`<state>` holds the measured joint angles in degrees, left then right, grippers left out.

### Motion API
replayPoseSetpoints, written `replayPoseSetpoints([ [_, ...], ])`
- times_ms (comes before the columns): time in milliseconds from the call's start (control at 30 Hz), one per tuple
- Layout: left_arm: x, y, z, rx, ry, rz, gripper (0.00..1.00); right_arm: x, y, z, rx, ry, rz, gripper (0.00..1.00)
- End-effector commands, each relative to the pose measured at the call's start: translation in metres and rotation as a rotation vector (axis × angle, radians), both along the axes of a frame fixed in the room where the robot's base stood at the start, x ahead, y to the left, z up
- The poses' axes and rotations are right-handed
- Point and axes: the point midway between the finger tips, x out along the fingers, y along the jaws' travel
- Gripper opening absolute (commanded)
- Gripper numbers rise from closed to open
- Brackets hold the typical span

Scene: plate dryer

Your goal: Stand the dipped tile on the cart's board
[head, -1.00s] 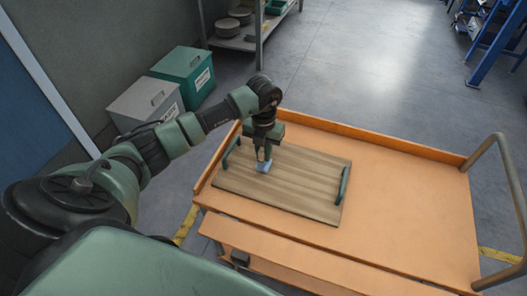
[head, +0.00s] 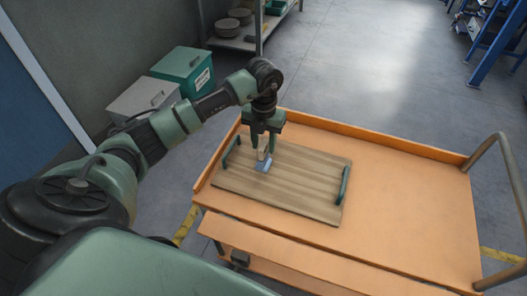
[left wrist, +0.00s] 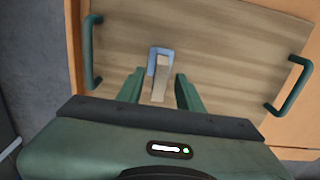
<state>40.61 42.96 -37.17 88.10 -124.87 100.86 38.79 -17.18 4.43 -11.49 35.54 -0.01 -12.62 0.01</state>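The tile, with a blue part and a beige part, is on the wooden board (head: 300,185) near its left handle. Its blue part (head: 263,166) is lowest in the head view, against the board; the beige part rises above it. It looks upright, but its exact tilt is hard to tell. In the left wrist view the blue part (left wrist: 152,62) edges the far end of the beige part (left wrist: 161,84). My left gripper (head: 264,147) points down over the tile, open, one finger on each side with gaps. My right gripper is not in view.
The board has green handles (head: 343,186) at both ends and lies on the orange cart (head: 410,200). The cart has a raised rim and a push bar (head: 512,190) at right. Grey and teal bins (head: 183,70) stand behind my arm. The cart top right of the board is clear.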

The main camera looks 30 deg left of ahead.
Motion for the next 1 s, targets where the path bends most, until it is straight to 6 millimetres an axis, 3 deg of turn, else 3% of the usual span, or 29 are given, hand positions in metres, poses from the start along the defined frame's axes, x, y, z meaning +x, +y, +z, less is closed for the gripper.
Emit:
replayPoseSetpoints([
  [200, 0.001, 0.000, 0.047, 0.000, -0.006, -0.001, 0.36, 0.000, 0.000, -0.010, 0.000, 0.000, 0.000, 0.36],
  [400, 0.001, 0.000, 0.073, 0.000, -0.002, 0.000, 0.36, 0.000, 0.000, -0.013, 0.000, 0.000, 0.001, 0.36],
  [867, 0.000, -0.004, 0.077, -0.012, -0.003, -0.007, 0.36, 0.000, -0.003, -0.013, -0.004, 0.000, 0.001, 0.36],
  [967, 0.002, -0.031, 0.067, -0.099, -0.028, -0.054, 0.36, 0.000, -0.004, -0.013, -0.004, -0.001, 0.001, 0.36],
  [1000, 0.003, -0.052, 0.061, -0.169, -0.048, -0.086, 0.36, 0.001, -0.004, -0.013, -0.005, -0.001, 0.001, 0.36],
])
